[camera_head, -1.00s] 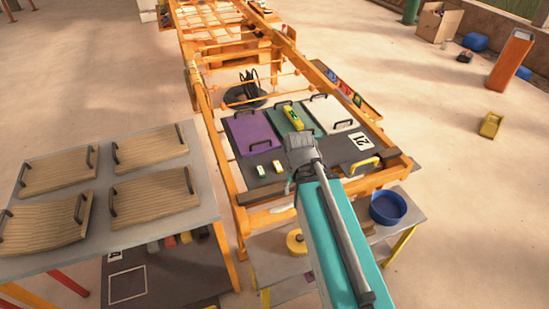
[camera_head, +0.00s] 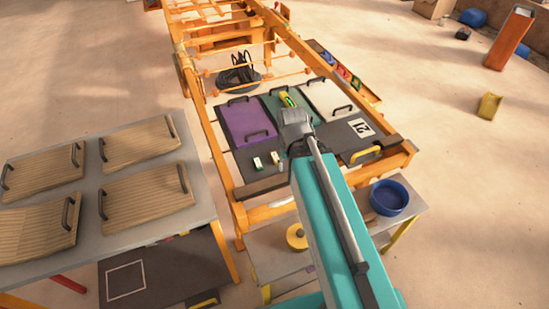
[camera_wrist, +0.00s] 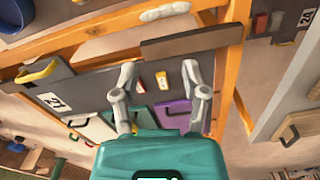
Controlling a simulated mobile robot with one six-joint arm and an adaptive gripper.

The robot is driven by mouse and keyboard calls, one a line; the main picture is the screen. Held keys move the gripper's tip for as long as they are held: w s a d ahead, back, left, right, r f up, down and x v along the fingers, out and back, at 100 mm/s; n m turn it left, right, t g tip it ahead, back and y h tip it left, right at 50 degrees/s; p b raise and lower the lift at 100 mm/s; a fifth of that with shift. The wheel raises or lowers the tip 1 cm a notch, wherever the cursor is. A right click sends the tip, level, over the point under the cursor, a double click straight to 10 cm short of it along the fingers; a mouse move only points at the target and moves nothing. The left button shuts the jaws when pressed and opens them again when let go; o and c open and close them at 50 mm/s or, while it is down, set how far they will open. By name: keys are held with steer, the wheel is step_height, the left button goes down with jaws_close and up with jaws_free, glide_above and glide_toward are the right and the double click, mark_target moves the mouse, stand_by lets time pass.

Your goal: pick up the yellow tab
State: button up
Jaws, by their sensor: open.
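Two small pale tabs lie on the dark board: the left one (camera_head: 257,162) and the right one (camera_head: 275,158). A yellow-and-green block (camera_head: 287,99) lies on the green panel, just beyond my gripper in the head view. My gripper (camera_wrist: 158,68) is open and empty; its fingers spread either side of the two small tabs in the wrist view. In the head view my gripper (camera_head: 296,121) is above the board, beyond the tabs; its fingertips are hidden.
The board holds a purple panel (camera_head: 247,123) and a white panel (camera_head: 329,97) with dark handles. A yellow handle (camera_head: 365,153) sits at its front right, near a "21" label. Orange rails (camera_head: 218,145) border the board. A grey table (camera_head: 120,210) with wooden trays stands left.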

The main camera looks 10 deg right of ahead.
steer(key=o, duration=0.4)
steer(key=shift+w+f, duration=0.1)
steer(key=shift+w, duration=0.1)
steer(key=shift+c, duration=0.2)
steer(key=w+f+n+b, duration=0.1)
steer(key=w+f+b, duration=0.2)
steer(key=w, duration=0.8)
steer(key=w+f+b, duration=0.4)
steer(key=w, duration=0.7)
steer(key=shift+d+n, duration=0.15)
steer(key=shift+n, duration=0.25)
steer(key=shift+f, duration=0.1)
steer(key=b, duration=0.9)
glide_above(275, 157)
step_height(275, 157, down, 8)
steer(key=shift+w+d+f, duration=0.1)
steer(key=shift+w+f, duration=0.05)
steer(key=shift+f, duration=0.1)
steer(key=shift+f, duration=0.1)
steer(key=shift+f+b, duration=2.5)
steer(key=shift+b, duration=0.05)
steer(key=c, duration=1.1)
